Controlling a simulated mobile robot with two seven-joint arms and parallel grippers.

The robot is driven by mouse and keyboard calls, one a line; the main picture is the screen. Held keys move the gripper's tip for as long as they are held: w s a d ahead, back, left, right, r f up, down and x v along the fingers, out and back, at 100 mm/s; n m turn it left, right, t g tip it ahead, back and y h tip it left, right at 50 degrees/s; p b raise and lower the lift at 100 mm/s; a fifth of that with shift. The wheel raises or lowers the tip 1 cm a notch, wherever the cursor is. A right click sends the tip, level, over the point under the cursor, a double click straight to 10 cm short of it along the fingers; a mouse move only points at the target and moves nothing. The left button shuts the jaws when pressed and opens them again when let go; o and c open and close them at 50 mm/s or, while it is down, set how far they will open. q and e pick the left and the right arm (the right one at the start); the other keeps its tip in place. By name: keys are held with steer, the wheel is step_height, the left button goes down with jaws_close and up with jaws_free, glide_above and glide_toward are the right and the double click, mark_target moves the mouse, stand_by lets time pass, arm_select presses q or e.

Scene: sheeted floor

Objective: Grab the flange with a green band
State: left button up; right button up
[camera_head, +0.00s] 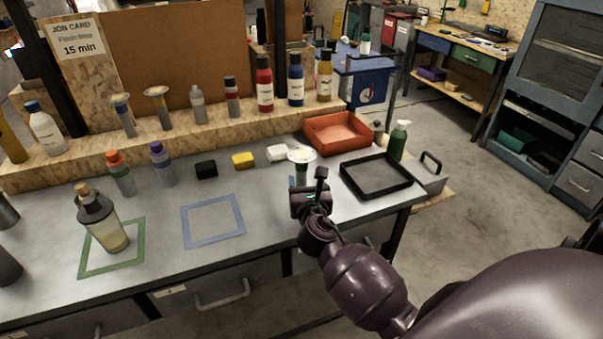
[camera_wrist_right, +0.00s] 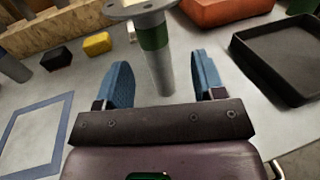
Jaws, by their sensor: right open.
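The flange with a green band (camera_head: 301,169) stands upright on the grey bench, with a pale round plate on top and a grey pipe below. In the wrist view the flange (camera_wrist_right: 154,38) rises between and just beyond the two blue fingers. My right gripper (camera_head: 310,192) is in front of it, and its fingers (camera_wrist_right: 162,65) are open, one on each side of the pipe with gaps left and right. In the head view the gripper hides the lower pipe. My left gripper is not in view.
A black tray (camera_head: 376,190) and an orange bin (camera_head: 335,146) stand right of and behind the flange. White (camera_head: 277,153), yellow (camera_head: 243,160) and black (camera_head: 206,169) blocks lie to the left. A green spray bottle (camera_head: 398,141) stands beyond the tray. Bench around the blue-taped square (camera_head: 187,227) is clear.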

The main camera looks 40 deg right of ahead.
mark_target(302, 174)
steer(key=shift+a+b+x, duration=0.1)
steer(key=shift+b+x, duration=0.1)
steer(key=shift+x, duration=1.1)
steer(key=shift+a+b+x, duration=0.15)
steer(key=shift+x, duration=1.2)
steer(key=shift+w+f, duration=0.1)
steer(key=c, duration=1)
steer(key=shift+c, duration=0.6)
